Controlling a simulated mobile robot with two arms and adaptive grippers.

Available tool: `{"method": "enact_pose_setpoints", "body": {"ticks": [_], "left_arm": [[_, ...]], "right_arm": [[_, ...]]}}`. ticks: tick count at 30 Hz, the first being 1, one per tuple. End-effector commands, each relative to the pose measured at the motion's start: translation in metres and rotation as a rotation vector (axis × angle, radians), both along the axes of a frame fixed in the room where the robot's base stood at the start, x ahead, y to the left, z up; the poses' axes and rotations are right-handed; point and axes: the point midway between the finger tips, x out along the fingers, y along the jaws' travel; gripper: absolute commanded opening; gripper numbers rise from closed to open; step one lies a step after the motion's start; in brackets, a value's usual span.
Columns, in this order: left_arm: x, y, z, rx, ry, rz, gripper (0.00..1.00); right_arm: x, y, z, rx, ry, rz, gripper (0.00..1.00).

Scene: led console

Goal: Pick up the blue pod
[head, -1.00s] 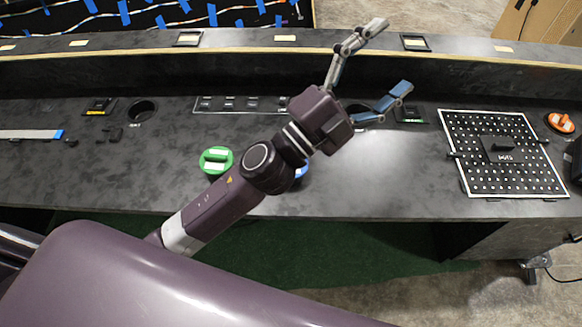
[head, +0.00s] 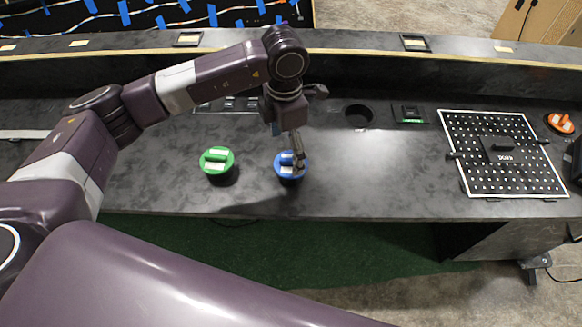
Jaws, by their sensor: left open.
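The blue pod (head: 287,173) is a round blue piece with a raised handle bar on top. It stands on the dark console top near its front edge. My left gripper (head: 292,158) points down over the blue pod, with its fingers at the handle and covering part of it. The gripper is open; whether a finger touches the handle I cannot tell. My right gripper is not in view.
A green pod (head: 216,161) stands on the console (head: 400,180) left of the blue one. An empty round hole (head: 359,114) lies behind to the right. A perforated panel (head: 505,180) and an orange pod (head: 561,123) are at the right. The console between blue pod and panel is clear.

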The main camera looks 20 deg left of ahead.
Motion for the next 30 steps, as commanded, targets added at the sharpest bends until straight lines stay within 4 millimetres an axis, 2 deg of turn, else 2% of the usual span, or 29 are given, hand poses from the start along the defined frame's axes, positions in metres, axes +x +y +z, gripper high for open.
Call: {"method": "enact_pose_setpoints", "body": {"ticks": [8,12,16,25,30], "left_arm": [[0.001,0.000,-0.029,0.008,0.004,0.001,0.84],[0.005,-0.004,-0.049,0.007,0.006,0.000,0.84],[0.005,-0.004,-0.067,0.006,0.004,0.001,0.84],[0.006,-0.005,-0.074,0.004,0.001,-0.001,0.84],[0.006,-0.005,-0.074,0.004,0.001,-0.001,0.66]], "right_arm": [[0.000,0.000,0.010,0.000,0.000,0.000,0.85],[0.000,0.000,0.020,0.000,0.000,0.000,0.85],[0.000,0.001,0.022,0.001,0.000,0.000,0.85],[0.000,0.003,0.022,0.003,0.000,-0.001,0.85],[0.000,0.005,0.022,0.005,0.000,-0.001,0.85]]}}
